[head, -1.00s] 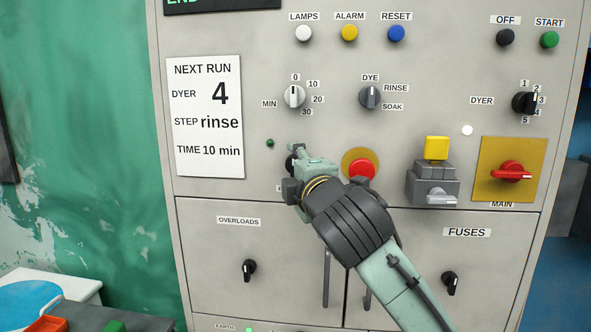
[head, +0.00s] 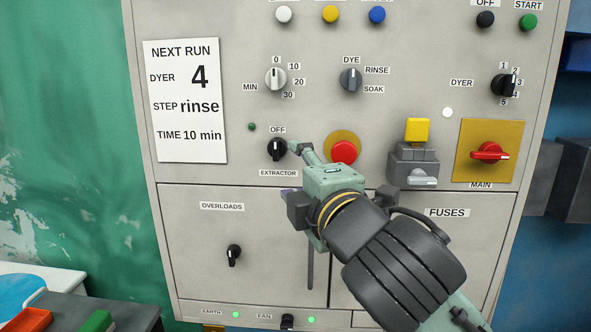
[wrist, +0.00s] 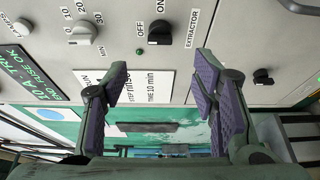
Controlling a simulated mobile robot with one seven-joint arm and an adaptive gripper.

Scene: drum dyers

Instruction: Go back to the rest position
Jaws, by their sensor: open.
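My gripper (head: 291,170) is open and empty, in front of the panel just below and right of the black extractor knob (head: 276,149). In the wrist view, the knob (wrist: 160,34) lies ahead beyond the spread purple-padded fingers (wrist: 155,85), with a gap between. The knob's grip stands upright towards OFF in the head view. My gripper hides the ON label there, but it shows in the wrist view.
The red emergency button (head: 344,152) is right of my fingers. The yellow-topped switch (head: 417,130) and red main switch (head: 490,152) are farther right. The overloads knob (head: 234,255) is below left.

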